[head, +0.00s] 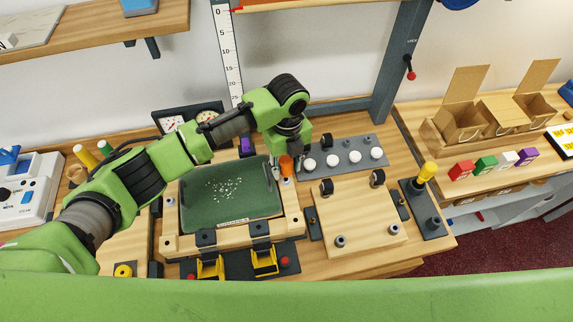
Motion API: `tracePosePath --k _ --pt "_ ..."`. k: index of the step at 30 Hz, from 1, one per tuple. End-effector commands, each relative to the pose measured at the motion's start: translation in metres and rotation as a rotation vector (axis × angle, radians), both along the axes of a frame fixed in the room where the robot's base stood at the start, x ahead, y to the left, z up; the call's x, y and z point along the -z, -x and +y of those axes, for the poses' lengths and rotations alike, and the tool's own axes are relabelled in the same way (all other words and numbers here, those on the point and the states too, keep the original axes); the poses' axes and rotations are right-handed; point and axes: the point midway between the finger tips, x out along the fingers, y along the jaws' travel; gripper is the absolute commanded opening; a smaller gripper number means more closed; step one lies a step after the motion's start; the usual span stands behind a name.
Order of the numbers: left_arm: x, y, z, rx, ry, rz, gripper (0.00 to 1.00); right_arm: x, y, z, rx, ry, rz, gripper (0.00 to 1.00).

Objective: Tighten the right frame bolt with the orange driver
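My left gripper (286,168) points down at the right side of the wooden frame (293,222). The orange driver (286,165) is between its fingers, with only part of the handle showing. The fingers look closed on it. The driver's tip is hidden or too small to make out, so I cannot tell whether it touches a bolt. The right frame bolt is not clearly visible near the driver. The frame surrounds a dark green panel (205,208) with a patch of small white bits. My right gripper is not in view.
A grey plate with white knobs (354,157) and a wooden board with posts (370,220) lie to the right. Yellow clamps (264,261) are at the frame's front. Cardboard boxes (460,122) stand far right.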

Motion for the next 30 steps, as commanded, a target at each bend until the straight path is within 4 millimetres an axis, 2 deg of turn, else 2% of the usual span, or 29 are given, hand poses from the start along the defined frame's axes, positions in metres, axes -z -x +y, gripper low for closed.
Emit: tracePosePath --k 5,21,24,30 --pt "0.0000 0.0000 -0.0004 -0.057 0.000 0.000 0.33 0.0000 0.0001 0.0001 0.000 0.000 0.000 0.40" --pt "-0.0001 -0.0021 -0.0031 -0.845 0.001 0.003 0.33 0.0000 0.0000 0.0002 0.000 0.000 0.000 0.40" --pt "0.0000 -0.0027 -0.0027 -0.949 0.000 0.001 0.33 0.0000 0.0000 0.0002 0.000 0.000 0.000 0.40" --pt "-0.0002 -0.0032 -0.0023 -1.002 0.000 0.000 0.33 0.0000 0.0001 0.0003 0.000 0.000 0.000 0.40"
